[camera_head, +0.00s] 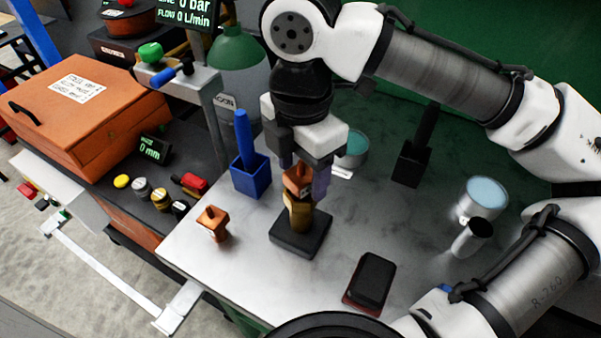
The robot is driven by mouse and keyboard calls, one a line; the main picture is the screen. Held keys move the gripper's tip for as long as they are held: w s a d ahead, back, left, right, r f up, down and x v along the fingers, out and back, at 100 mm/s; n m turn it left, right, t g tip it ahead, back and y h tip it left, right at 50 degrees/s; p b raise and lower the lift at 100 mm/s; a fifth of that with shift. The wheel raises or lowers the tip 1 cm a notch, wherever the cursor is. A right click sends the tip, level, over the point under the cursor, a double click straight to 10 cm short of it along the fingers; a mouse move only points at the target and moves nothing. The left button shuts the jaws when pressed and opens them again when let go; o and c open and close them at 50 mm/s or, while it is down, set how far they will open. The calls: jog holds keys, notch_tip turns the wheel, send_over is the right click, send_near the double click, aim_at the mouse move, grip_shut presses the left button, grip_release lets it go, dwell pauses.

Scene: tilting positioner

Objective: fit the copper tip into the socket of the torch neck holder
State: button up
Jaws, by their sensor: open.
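The torch neck holder is a dark square base (300,238) on the metal table with a brass upright part (300,216) in its middle. A copper tip (297,180) sits at the top of the brass part, apparently upright; whether it is fully seated in the socket I cannot tell. My gripper (303,172) points down over the holder, open, with its fingers on either side of the copper tip. The right finger hides part of it. Another copper-coloured piece (213,222) stands on the table to the left of the holder.
A blue holder (250,178) stands back left and a black one (411,165) back right. A dark block (371,281) lies front right. Cans (480,198) stand at right, an orange toolbox (85,110) at far left. Table around the base is clear.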

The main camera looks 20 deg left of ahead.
notch_tip(320, 180, up, 10)
jog(key=shift+w+r, duration=0.1)
jog(key=shift+a, duration=0.1)
dwell(0.5)
